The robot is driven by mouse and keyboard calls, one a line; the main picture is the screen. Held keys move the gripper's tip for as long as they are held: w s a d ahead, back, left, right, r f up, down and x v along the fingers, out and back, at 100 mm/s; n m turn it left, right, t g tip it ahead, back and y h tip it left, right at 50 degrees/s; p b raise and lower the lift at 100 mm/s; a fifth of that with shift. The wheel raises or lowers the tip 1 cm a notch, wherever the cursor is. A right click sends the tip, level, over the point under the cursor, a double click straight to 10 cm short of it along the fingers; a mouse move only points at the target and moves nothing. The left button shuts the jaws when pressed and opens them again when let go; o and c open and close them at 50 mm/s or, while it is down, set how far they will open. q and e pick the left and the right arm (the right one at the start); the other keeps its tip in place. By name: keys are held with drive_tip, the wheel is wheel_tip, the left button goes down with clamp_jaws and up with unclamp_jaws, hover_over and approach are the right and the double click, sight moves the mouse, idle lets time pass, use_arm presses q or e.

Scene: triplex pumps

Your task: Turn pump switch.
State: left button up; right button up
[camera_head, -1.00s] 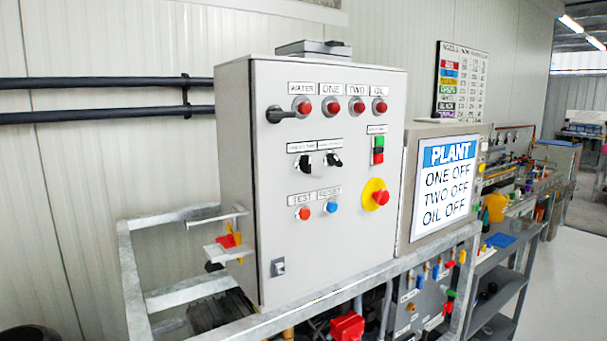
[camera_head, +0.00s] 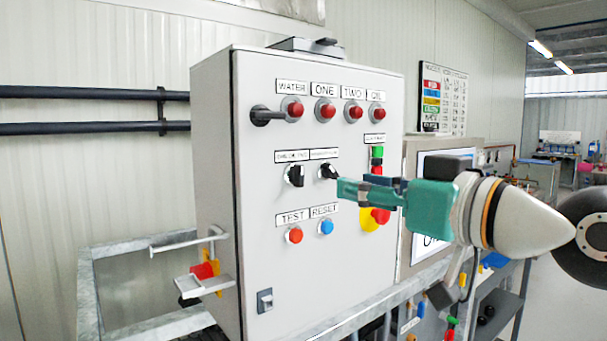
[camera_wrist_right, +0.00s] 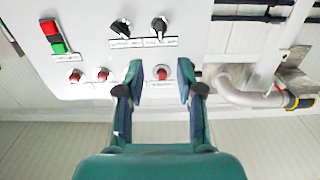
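The grey control cabinet (camera_head: 310,240) carries two black rotary switches side by side, the left switch (camera_head: 294,175) and the right switch (camera_head: 327,171); their labels are too small to read. They also show in the wrist view as the left switch (camera_wrist_right: 159,26) and right switch (camera_wrist_right: 121,28), in reversed order. My right gripper (camera_head: 342,190) is teal, its tips just right of and below the right switch in the head view. In the wrist view its fingers (camera_wrist_right: 160,82) are apart with nothing held; a red lamp (camera_wrist_right: 162,72) shows between them. Contact with the panel is not visible.
Lamps marked WATER, ONE, TWO and OIL top the panel (camera_head: 325,110). The TEST button (camera_head: 294,235) and RESET button (camera_head: 326,227) sit below the switches. A black handle (camera_head: 266,115) juts out at left. My arm partly hides the emergency stop (camera_head: 371,219) and sign.

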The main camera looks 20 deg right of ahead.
sight(303, 175)
drive_tip(key=p+x, duration=0.2)
drive_tip(key=x, duration=1)
drive_tip(key=shift+w+f, duration=0.1)
drive_tip(key=shift+w, duration=0.1)
clamp_jaws()
